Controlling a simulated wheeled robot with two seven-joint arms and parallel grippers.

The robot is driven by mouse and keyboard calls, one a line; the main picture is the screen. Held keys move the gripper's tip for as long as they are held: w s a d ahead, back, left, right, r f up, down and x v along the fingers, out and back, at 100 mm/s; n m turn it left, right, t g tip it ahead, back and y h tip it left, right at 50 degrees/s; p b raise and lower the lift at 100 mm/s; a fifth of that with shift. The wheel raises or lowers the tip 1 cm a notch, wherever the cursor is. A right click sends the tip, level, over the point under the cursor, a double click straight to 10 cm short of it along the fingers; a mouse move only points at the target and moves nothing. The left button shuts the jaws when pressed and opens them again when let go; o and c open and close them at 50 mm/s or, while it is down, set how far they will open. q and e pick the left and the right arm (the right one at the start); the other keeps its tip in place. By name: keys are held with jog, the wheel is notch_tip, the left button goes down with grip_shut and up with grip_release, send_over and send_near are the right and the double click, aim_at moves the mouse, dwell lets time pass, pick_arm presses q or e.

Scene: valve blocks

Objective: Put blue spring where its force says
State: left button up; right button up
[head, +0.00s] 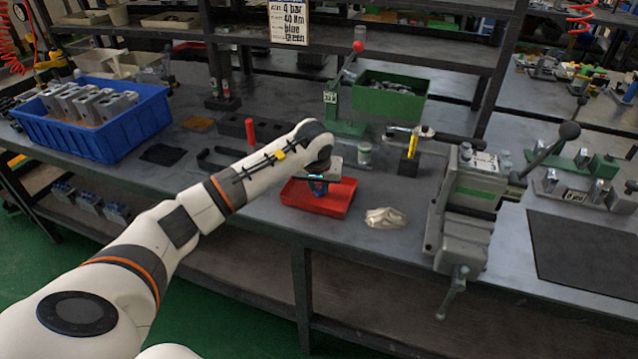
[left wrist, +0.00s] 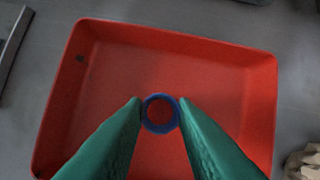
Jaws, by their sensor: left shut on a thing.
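The blue spring (left wrist: 160,97) shows end-on as a blue ring between the two green fingertips of my left gripper (left wrist: 158,108) in the left wrist view. The gripper is shut on it. Both are over the red tray (left wrist: 200,40), whose floor shows bare around the spring. In the head view the left gripper (head: 318,184) is over the red tray (head: 345,205), with a bit of blue below the wrist. Whether the spring touches the tray floor cannot be told. A green lever press (head: 345,125) with a red knob stands behind. My right gripper is not in view.
A crumpled cloth (head: 385,218) lies right of the tray, and a grey vise (head: 465,215) stands beyond it. A blue crate (head: 95,120) of metal blocks is at left, a green bin (head: 390,97) behind. A hanging sign (head: 288,22) reads "4 bar, 40 Nm, blue, green".

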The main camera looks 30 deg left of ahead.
pick_arm(q)
jog(key=o, duration=0.5)
jog(key=shift+f, duration=0.15)
jog(key=o, duration=0.5)
jog(key=shift+r, duration=0.35)
jog(key=v, duration=1.1)
jog(key=shift+s+d+r, duration=0.1)
jog(key=shift+s+r, duration=0.1)
jog(key=shift+r, duration=0.1)
